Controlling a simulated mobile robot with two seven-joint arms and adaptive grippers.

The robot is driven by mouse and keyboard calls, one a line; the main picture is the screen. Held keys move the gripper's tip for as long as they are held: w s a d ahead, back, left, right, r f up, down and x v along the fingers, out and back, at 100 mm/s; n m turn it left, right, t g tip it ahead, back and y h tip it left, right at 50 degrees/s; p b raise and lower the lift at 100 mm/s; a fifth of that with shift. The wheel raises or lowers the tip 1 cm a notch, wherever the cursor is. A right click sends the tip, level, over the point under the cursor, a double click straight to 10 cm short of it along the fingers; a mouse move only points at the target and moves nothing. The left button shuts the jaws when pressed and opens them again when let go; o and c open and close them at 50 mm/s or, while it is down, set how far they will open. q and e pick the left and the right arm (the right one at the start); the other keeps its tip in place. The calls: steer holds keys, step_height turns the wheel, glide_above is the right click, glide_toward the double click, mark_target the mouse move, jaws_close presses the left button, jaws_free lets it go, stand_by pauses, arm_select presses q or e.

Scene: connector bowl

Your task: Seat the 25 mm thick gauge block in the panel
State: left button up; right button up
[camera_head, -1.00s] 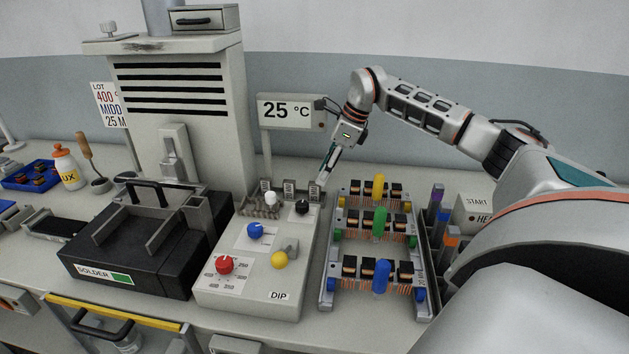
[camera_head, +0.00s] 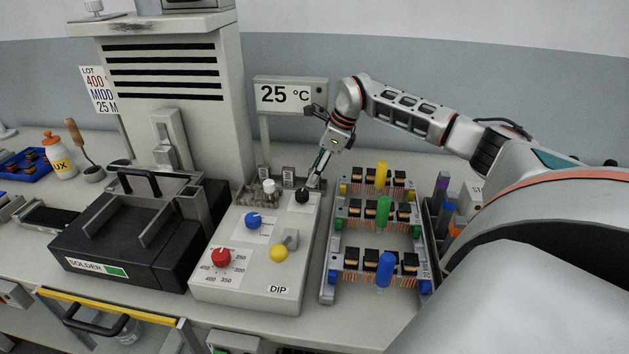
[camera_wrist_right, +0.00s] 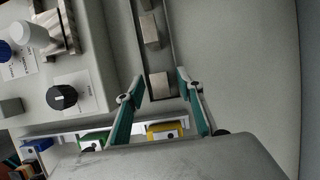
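Several small grey gauge blocks stand in a row in a rail behind the DIP panel (camera_head: 258,287). The middle one (camera_head: 289,176) shows in the head view; its label is too small to read. My right gripper (camera_head: 315,182) is at the right end of the row and partly hides the right block. In the right wrist view, the open gripper (camera_wrist_right: 159,82) has its teal fingers on either side of that right block (camera_wrist_right: 158,86), with gaps on both sides. Other blocks (camera_wrist_right: 150,31) stand farther along the rail. My left gripper is not in view.
The panel carries a white knob (camera_head: 269,187), black knob (camera_head: 302,195), blue knob (camera_head: 254,221), red knob (camera_head: 221,257) and yellow knob (camera_head: 279,253). A coil rack (camera_head: 327,262) stands close on the right. The 25 °C sign (camera_head: 287,95) stands behind. A solder pot (camera_head: 130,235) is left.

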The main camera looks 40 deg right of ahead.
steer(key=shift+w+f, duration=0.1)
steer(key=shift+f, duration=0.1)
jaws_close()
steer(key=shift+r, duration=0.1)
steer(key=shift+r, duration=0.15)
